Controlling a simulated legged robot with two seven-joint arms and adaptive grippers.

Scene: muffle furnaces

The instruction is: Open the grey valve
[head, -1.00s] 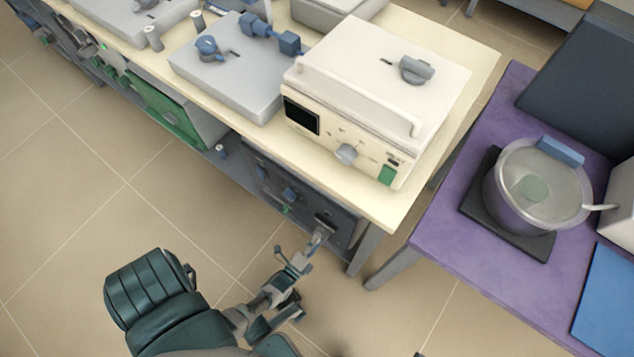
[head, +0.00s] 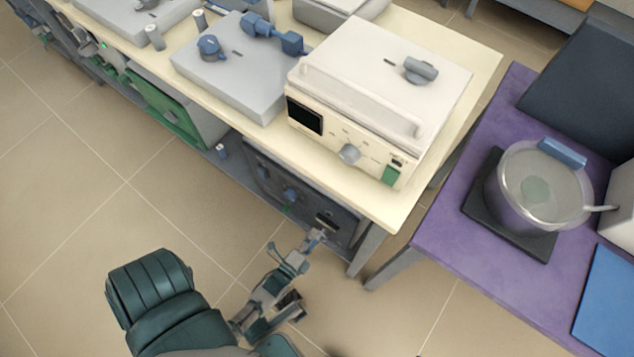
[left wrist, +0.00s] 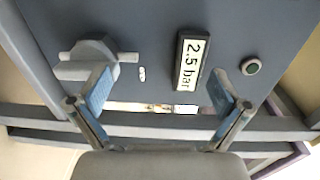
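The grey valve (left wrist: 88,62), a pale grey handle with a side bar, sits on the dark panel at the left in the left wrist view. My left gripper (left wrist: 161,88) is open there. Its left blue-padded finger overlaps the valve's lower right edge; I cannot tell whether they touch. Its right finger is below a round button (left wrist: 250,66). A display (left wrist: 190,62) reading 2.5 bar shows between the fingers. In the head view my left gripper (head: 312,240) is at the lower panel (head: 345,228) under the table; the valve is not distinguishable there. My right gripper is out of view.
A cream furnace (head: 375,90) with a grey knob stands on the table (head: 450,110) above the panel. A table leg (head: 368,248) stands right of my gripper. A purple table (head: 450,235) holds a pot (head: 535,190). The floor at left is clear.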

